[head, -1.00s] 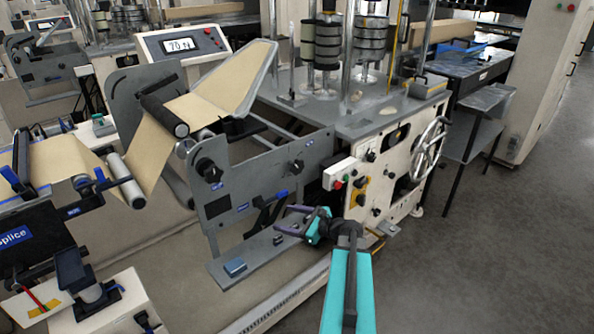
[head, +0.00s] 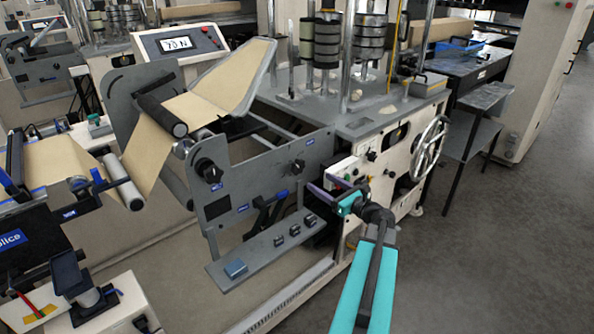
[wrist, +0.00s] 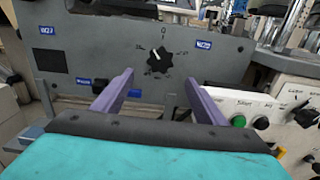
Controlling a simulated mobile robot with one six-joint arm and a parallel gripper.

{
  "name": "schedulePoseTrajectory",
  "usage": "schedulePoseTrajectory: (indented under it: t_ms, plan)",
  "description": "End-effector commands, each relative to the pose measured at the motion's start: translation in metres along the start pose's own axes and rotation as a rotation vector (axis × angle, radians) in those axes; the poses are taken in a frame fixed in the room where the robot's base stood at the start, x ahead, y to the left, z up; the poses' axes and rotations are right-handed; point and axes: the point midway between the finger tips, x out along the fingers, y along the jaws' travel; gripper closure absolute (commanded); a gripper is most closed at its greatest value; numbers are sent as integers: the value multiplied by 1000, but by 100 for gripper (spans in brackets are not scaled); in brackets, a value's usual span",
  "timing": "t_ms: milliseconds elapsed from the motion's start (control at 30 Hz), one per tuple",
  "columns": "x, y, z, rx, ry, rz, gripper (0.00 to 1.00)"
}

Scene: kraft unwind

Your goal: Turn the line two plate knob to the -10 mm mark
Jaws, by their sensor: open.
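A black lobed knob (wrist: 159,60) sits on the grey side plate (wrist: 110,45) in the wrist view, with a dial around it. A 0 is above it; the other marks are too small to read. Its white pointer line leans slightly up-left. In the head view this appears to be the right-hand knob (head: 297,166) on the grey plate (head: 262,178). My gripper (wrist: 158,78) is open, its two purple fingers apart and empty, facing the plate. The knob shows between and beyond the fingertips, apparently not touched. In the head view my gripper (head: 330,188) is right of and below the knob.
Another black knob (head: 210,171) is further left on the plate. A low ledge (head: 255,252) carries several small items. A white control panel with a green button (wrist: 261,123) stands right of my gripper. The grey floor at right is clear.

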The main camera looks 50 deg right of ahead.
Motion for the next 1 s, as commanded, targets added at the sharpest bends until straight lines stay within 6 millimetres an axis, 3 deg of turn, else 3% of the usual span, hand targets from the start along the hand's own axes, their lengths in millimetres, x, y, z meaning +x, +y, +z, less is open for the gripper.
schedulePoseTrajectory:
  t_ms: [267, 1000]
  plan:
    - [23, -1, 1, -1, 0, 1, 34]
    - [120, -3, 1, -1, 0, -2, 34]
